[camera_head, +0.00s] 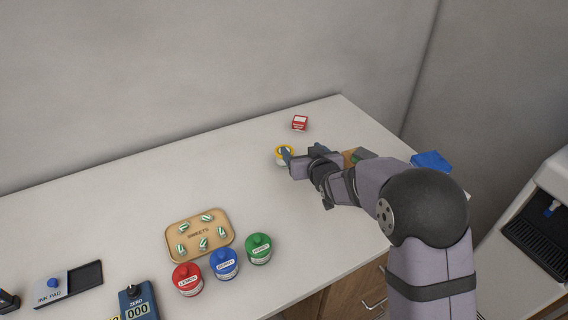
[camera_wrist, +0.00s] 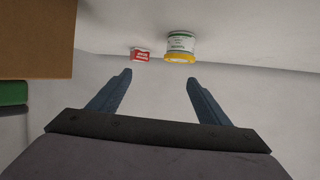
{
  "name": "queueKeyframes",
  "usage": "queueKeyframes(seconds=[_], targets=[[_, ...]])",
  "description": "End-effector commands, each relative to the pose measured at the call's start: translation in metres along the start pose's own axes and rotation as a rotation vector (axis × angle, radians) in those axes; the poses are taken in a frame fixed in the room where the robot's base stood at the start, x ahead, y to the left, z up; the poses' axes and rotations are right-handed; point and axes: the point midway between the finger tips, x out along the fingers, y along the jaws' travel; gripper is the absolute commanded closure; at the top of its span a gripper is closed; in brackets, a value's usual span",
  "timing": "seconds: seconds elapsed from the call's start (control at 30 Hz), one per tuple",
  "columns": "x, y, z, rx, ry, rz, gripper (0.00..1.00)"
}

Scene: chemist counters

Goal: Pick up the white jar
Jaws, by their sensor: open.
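The white jar (camera_wrist: 181,44) has a yellow lid and a label with a dark green band. It appears upside down in the wrist view, beyond my fingertips and nearer the right finger. In the head view only part of the jar (camera_head: 279,153) shows, at the far part of the counter, with a finger partly in front of it. My gripper (camera_wrist: 158,78) is open with nothing between its fingers. In the head view my gripper (camera_head: 289,157) reaches in from the right, low over the counter. Whether it touches the jar cannot be told.
A small red box (camera_head: 300,123) stands behind the jar and also shows in the wrist view (camera_wrist: 140,54). A brown block (camera_head: 350,156) is beside my arm. A sweets tray (camera_head: 172,222) and red (camera_head: 187,281), blue (camera_head: 224,265) and green (camera_head: 259,249) jars stand nearer.

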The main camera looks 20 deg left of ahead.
Motion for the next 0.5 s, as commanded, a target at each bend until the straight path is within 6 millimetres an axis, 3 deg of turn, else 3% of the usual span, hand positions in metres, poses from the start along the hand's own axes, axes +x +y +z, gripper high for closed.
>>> queueKeyframes(seconds=[0.03, 0.17, 0.5], targets=[[0.008, -0.015, 0.015, -0.019, 0.007, -0.021, 0.29], [0.014, -0.033, 0.026, -0.047, 0.025, -0.045, 0.29], [0.024, -0.035, 0.025, -0.054, 0.028, -0.048, 0.29]])
